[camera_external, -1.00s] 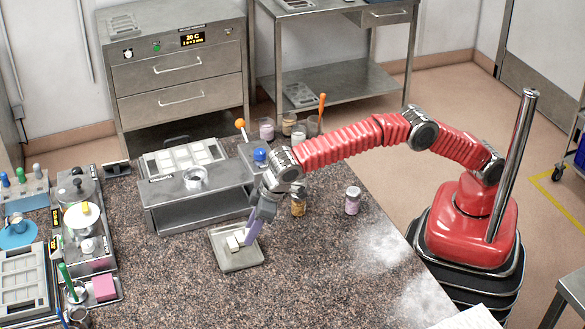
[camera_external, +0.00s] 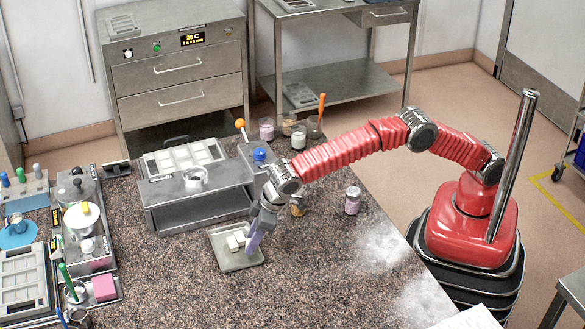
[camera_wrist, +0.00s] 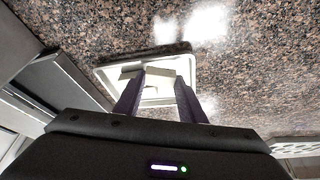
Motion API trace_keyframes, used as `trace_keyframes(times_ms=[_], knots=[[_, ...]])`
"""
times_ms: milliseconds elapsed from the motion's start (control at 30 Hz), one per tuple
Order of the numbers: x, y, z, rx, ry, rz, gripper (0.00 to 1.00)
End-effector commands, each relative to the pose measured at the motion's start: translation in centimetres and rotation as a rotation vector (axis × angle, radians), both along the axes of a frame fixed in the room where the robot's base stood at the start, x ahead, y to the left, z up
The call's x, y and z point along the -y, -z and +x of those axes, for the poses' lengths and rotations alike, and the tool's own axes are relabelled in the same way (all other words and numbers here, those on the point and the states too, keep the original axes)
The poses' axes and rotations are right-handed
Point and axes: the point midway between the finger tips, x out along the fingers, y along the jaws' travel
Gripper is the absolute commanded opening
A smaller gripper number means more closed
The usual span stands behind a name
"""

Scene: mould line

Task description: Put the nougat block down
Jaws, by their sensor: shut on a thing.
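My gripper (camera_external: 252,246) points down over a shallow metal tray (camera_external: 226,262) on the speckled stone worktop, its purple fingers at the tray's right side. In the wrist view, my gripper (camera_wrist: 160,80) is shut on the pale nougat block (camera_wrist: 160,71), which sits between the fingertips. The tray's pale rim (camera_wrist: 104,72) frames it there. Small white pieces (camera_external: 236,241) show in the tray just left of the fingers. The fingers hide most of the held block in the external view. I cannot tell whether its underside touches the tray.
Small jars (camera_external: 352,201) stand to the right and behind. A pink block (camera_external: 104,287) and other tools are at the left. The worktop in front is clear.

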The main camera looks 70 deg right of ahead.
Motion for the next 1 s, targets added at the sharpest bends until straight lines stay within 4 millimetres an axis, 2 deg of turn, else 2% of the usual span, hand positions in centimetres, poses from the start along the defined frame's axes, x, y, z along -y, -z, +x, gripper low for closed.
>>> trace_keyframes(times_ms=[433,467,700,1000], knots=[[0.00,0.79,0.00,0.000,0.000,0.000,0.16],[0.00,0.79,0.00,0.000,0.000,0.000,0.37],[0.00,0.77,0.00,0.000,0.000,0.000,0.54],[0.01,0.68,0.00,0.000,0.000,0.000,0.55]])
